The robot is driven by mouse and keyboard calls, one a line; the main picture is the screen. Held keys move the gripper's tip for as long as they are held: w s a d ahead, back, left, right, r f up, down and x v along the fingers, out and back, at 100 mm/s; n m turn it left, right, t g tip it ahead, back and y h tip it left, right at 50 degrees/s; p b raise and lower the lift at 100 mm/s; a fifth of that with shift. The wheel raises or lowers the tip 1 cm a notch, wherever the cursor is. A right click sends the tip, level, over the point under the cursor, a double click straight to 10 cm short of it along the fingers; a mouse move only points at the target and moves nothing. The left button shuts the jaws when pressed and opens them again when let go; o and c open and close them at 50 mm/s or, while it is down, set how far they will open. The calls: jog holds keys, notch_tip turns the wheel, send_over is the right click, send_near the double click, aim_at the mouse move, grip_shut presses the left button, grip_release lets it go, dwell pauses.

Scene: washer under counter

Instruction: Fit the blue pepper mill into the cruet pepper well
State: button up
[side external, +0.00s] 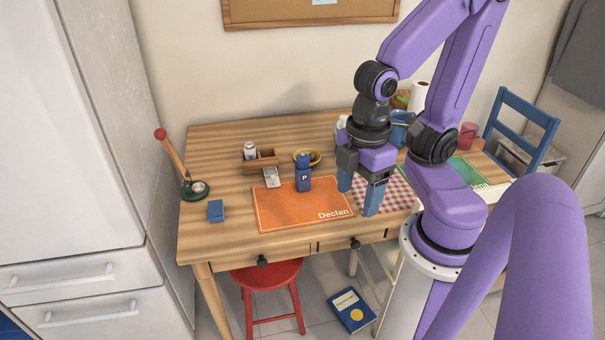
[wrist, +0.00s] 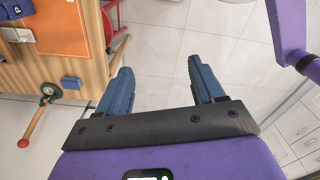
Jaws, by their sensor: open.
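The blue pepper mill (side external: 304,174), marked with a white P, stands upright at the back of the orange placemat (side external: 285,215). Part of it shows at the top left corner of the wrist view (wrist: 14,9). The wooden cruet (side external: 263,164) stands behind and left of the mill, with a white-bodied shaker (side external: 250,151) in its back part. The inside of its wells is hard to make out. My gripper (side external: 360,191) is open and empty, to the right of the mill and apart from it. In the wrist view its blue fingers (wrist: 161,82) are spread with only floor between them.
A yellow bowl (side external: 313,155) sits just behind the mill. A small pale item (side external: 271,178) lies in front of the cruet. A blue block (side external: 215,211) and a green-based stand with a red-tipped rod (side external: 193,189) are at the left. A checkered cloth (side external: 388,192) lies right of the placemat.

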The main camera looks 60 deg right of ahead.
jog(key=n+h, duration=0.5)
jog(key=h, duration=0.4)
send_near(300, 159)
jog(key=x, duration=0.6)
jog(key=shift+w+d+f, duration=0.15)
jog(key=shift+f, duration=0.15)
jog(key=shift+x, duration=2.7)
jog(key=shift+s+d+r, duration=0.15)
jog(key=shift+s, duration=0.05)
jog(key=shift+n, duration=0.3)
grip_shut()
